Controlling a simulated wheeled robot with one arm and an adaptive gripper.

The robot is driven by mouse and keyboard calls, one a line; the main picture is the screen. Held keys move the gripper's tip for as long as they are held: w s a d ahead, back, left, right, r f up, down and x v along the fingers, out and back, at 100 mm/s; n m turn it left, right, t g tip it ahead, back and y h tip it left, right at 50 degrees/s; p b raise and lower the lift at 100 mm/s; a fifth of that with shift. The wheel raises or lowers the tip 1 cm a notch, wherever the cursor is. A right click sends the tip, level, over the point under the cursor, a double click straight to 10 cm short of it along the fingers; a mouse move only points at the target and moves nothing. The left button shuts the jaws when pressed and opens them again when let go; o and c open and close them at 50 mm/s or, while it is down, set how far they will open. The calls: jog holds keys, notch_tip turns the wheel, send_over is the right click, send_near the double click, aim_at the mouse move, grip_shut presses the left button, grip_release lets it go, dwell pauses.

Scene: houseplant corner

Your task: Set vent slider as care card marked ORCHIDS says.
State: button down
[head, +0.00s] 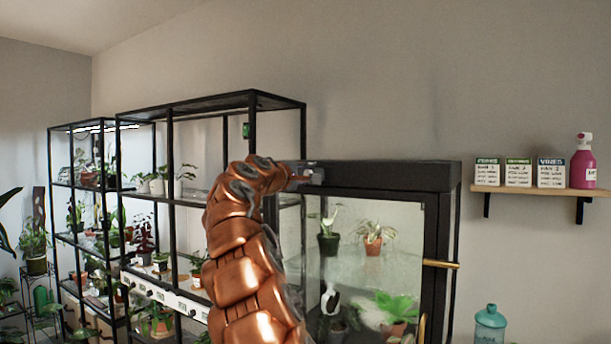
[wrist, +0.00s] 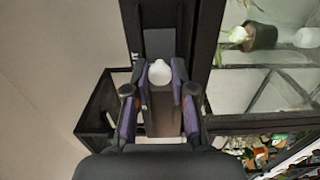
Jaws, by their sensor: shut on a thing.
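My gripper (head: 310,174) is at the top left of the black glass cabinet (head: 400,175). In the wrist view my gripper (wrist: 160,88) has its two fingers closed on the sides of a white knob (wrist: 159,72), the vent slider's knob, on the cabinet's dark top strip. The slider's scale is not readable.
The cabinet has a brass handle (head: 441,264) and potted plants behind glass. A pink spray bottle (head: 583,163) stands on the wall shelf (head: 540,189). A teal bottle (head: 490,325) is below. Black plant racks (head: 210,105) fill the left. The space above the cabinet is clear.

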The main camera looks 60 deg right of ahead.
aim_at(301, 173)
dwell(0.3)
jog(key=w+p, duration=0.2)
jog(key=w, duration=0.1)
jog(key=shift+w+r, duration=0.1)
jog(key=shift+w+a, duration=0.1)
jog(key=shift+w, duration=0.15)
jog(key=c, duration=1)
grip_release()
jog(key=shift+s, duration=0.1)
jog(key=shift+a, duration=0.1)
jog(key=shift+s+a, duration=0.15)
jog(key=shift+a, duration=2.8)
jog(key=shift+s+a, duration=0.1)
jog(key=shift+a, duration=2.85)
